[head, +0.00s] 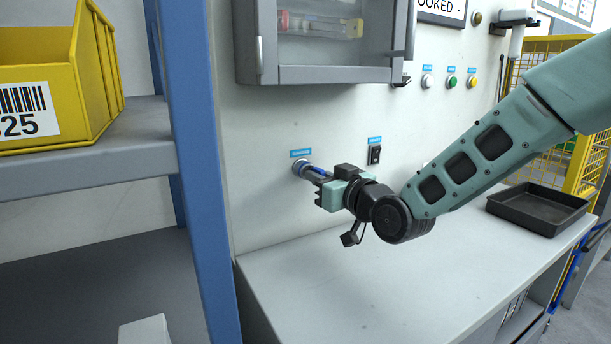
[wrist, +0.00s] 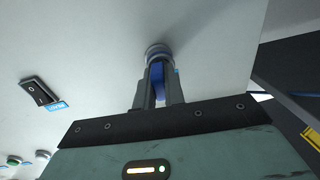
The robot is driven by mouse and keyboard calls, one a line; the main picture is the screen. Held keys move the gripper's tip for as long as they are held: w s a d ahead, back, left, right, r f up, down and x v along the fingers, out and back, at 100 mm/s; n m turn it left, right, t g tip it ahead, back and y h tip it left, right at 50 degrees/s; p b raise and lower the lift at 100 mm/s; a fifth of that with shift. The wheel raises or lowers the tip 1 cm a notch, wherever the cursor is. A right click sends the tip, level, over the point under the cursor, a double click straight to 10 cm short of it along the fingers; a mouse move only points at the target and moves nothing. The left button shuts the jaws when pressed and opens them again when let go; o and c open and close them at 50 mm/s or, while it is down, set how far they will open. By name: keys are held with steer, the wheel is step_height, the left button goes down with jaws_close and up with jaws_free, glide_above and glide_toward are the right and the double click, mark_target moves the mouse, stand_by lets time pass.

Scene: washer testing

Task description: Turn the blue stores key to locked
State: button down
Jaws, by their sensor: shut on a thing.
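The blue stores key (head: 315,172) sits in a round metal lock on the wall panel, under a small blue label. It also shows in the wrist view (wrist: 158,78), between the fingers and against the silver lock ring (wrist: 158,52). My gripper (head: 318,176) is at the lock, with its fingers shut on the key; it also shows in the wrist view (wrist: 158,95). The fingers hide much of the key, and I cannot read the label or tell the key's turn position.
A black rocker switch (head: 374,155) is right of the lock. A grey glazed cabinet (head: 330,75) hangs above. A white bench (head: 330,290) is below, with a black tray (head: 538,208). A blue shelf post (head: 195,150) stands left. Coloured buttons (head: 451,81) are at upper right.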

steer(key=c, duration=1.4)
jaws_free()
steer(key=b+v, duration=0.1)
steer(key=v, duration=1.6)
steer(key=s+d+g+h+p, duration=0.3)
steer(key=s+g+h+p, duration=0.2)
steer(key=s, duration=0.7)
steer(key=s+d+g+h+p, duration=0.3)
steer(key=s+g+h+p, duration=0.3)
steer(key=s, duration=0.7)
steer(key=f+g, duration=0.1)
steer(key=g, duration=0.1)
steer(key=shift+m+g+p, duration=0.3)
steer(key=shift+g+p, duration=0.1)
